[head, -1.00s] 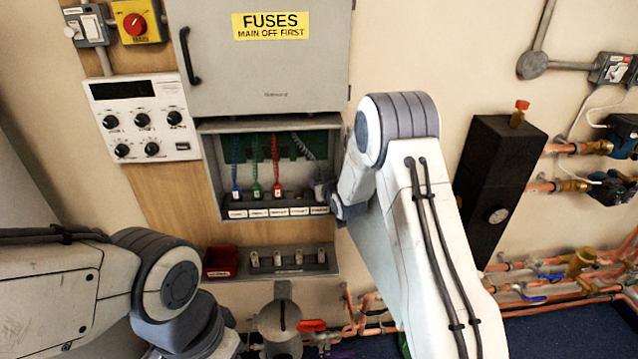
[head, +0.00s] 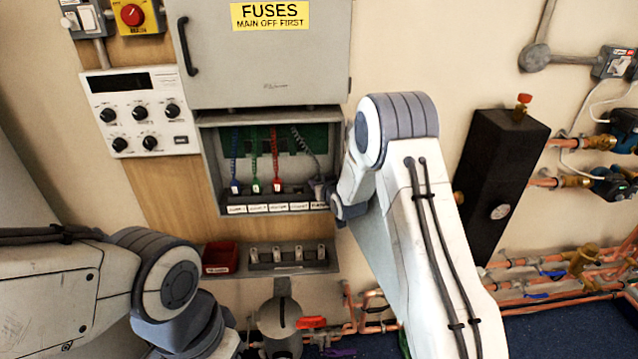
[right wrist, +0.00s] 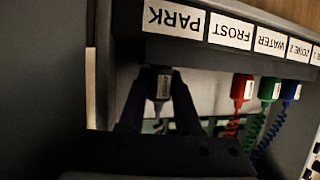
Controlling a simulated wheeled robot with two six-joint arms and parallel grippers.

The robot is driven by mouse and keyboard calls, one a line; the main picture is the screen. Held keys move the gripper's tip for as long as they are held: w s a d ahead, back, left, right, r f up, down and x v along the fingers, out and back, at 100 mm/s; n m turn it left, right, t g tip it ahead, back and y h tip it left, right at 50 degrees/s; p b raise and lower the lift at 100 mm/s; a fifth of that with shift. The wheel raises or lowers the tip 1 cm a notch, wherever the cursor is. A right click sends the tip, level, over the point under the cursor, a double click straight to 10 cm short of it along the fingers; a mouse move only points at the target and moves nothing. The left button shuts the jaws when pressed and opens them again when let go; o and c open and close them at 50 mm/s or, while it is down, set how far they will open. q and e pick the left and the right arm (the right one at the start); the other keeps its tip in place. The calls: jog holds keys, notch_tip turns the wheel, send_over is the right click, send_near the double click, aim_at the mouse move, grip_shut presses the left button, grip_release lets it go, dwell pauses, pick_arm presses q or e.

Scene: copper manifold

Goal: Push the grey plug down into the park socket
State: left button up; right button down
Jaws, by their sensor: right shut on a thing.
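The grey plug (right wrist: 160,84) is between the two dark fingers of my right gripper (right wrist: 158,100), which is shut on it. In the right wrist view, which is upside down, the plug lines up with the PARK label (right wrist: 174,20), and its end is at the edge of the dark socket strip (right wrist: 225,57). I cannot tell how deep it sits in the park socket, which is hidden. In the head view my right gripper (head: 322,190) is at the right end of the socket row, partly hidden by its own arm. My left gripper is out of view.
Blue (head: 235,186), green (head: 256,186) and red (head: 277,186) plugs with coiled leads stand in the row to the left. The box's right wall (head: 338,135) is close to my right arm. A red tray (head: 220,258) and a rack (head: 290,258) are below.

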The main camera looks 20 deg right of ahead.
jog(key=c, duration=0.5)
grip_release()
jog(key=b+v, duration=0.2)
jog(key=v, duration=0.8)
jog(key=shift+s+r+b, duration=0.15)
jog(key=shift+s+b, duration=0.05)
jog(key=shift+b, duration=0.2)
